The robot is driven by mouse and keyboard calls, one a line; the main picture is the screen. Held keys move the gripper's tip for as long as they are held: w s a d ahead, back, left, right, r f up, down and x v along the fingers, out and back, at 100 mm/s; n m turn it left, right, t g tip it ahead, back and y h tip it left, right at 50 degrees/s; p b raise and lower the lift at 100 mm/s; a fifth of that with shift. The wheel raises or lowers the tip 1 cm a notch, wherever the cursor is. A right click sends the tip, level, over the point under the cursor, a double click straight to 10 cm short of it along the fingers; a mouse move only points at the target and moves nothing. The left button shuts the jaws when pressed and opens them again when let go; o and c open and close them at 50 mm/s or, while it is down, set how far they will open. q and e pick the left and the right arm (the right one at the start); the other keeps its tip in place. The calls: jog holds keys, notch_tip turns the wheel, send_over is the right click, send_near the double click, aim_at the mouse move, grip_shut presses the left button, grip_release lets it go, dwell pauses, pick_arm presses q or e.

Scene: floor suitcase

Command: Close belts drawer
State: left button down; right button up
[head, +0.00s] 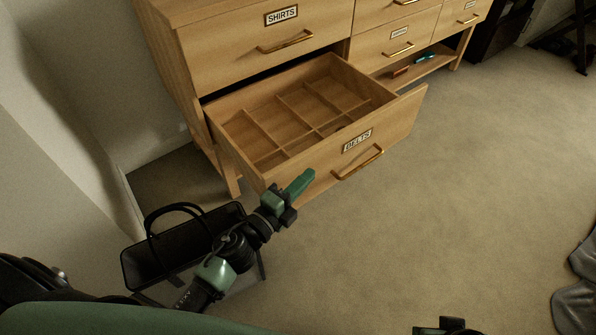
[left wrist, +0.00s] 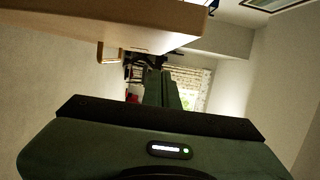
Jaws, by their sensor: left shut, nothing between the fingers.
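The belts drawer (head: 335,170) is pulled well out of the wooden dresser in the head view. Its front carries a BELTS label (head: 357,141) and a brass handle (head: 358,163). Its divided compartments look empty. My left gripper (head: 302,182) is shut and empty, just in front of the lower left part of the drawer front; I cannot tell whether it touches. In the left wrist view its fingers (left wrist: 161,90) are together, with a wooden panel (left wrist: 100,25) above left and a brass handle (left wrist: 106,54) under it. A dark part, likely my right gripper (head: 445,326), barely shows at the bottom edge.
The shirts drawer (head: 265,55) above is shut. A black handled bag (head: 140,262) stands on the floor left of my left arm. Small items (head: 425,58) lie on the dresser's low shelf. Grey cloth (head: 577,300) lies at the right edge. The carpet right of the drawer is clear.

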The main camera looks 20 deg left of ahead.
pick_arm(q)
jog(key=shift+w+a, duration=0.35)
jog(key=shift+a, duration=0.2)
jog(key=shift+w+a, duration=0.35)
jog(key=shift+a, duration=0.2)
jog(key=w+a, duration=0.5)
jog(key=a, duration=0.2)
jog(key=shift+w+a, duration=0.25)
